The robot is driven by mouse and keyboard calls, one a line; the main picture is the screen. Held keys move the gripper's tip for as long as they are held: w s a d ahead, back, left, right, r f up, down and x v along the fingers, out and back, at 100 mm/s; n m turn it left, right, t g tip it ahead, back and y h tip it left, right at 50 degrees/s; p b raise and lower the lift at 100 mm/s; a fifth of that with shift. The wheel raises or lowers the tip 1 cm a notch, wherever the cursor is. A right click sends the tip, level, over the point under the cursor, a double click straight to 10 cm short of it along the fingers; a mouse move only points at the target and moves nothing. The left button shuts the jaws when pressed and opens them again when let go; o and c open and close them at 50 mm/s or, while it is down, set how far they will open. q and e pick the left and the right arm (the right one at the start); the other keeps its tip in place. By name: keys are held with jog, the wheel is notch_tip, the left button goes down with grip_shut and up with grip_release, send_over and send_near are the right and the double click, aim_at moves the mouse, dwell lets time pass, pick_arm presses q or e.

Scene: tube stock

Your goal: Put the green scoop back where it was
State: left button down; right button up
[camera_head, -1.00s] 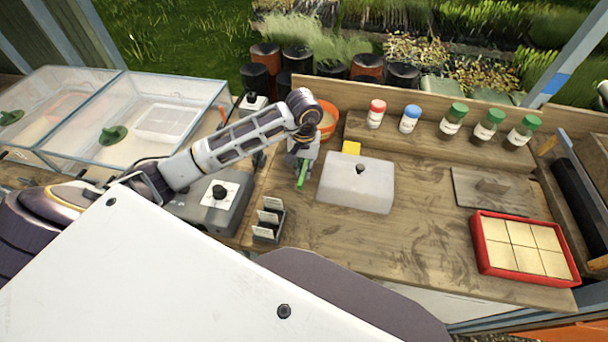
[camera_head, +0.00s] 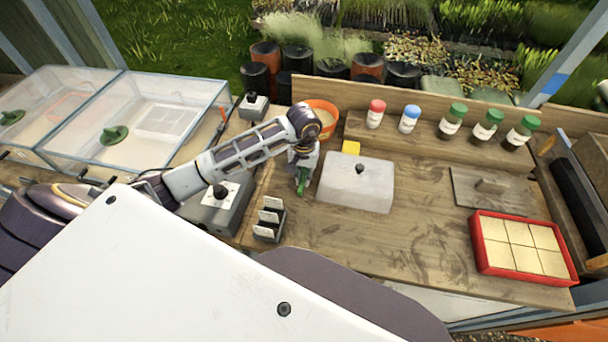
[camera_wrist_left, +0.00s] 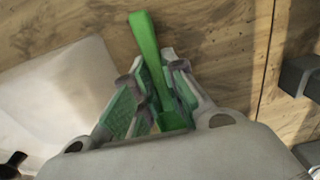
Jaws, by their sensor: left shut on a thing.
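The green scoop (camera_wrist_left: 146,45) is held in my left gripper (camera_wrist_left: 155,85), which is shut on it. In the left wrist view its handle sticks out past the fingertips over bare wood. In the head view my left gripper (camera_head: 302,178) points down at the left part of the bench, between the label holder and the white lidded box. A little of the green scoop (camera_head: 301,188) shows below it there; whether it touches the bench I cannot tell. My right gripper is not in view.
The orange bowl (camera_head: 327,112) stands behind the gripper. The white lidded box (camera_head: 340,190) is close on its right, and the dark label holder (camera_head: 268,222) is in front. A red tray (camera_head: 484,262) sits far right. The bench middle is clear.

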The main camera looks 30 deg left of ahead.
aim_at(304, 176)
pick_arm(q)
jog(key=shift+f, duration=0.15)
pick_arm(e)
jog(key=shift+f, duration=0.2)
pick_arm(q)
jog(key=c, duration=1.5)
grip_release()
jog(key=shift+o, duration=0.2)
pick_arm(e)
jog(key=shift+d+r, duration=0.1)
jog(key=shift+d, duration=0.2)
pick_arm(q)
jog(key=shift+r, duration=0.2)
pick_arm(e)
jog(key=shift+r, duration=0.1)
pick_arm(q)
notch_tip(304, 176, up, 9)
jog(key=shift+r+b, duration=0.1)
jog(key=shift+b, duration=0.65)
notch_tip(304, 176, up, 3)
jog(key=shift+f, duration=0.15)
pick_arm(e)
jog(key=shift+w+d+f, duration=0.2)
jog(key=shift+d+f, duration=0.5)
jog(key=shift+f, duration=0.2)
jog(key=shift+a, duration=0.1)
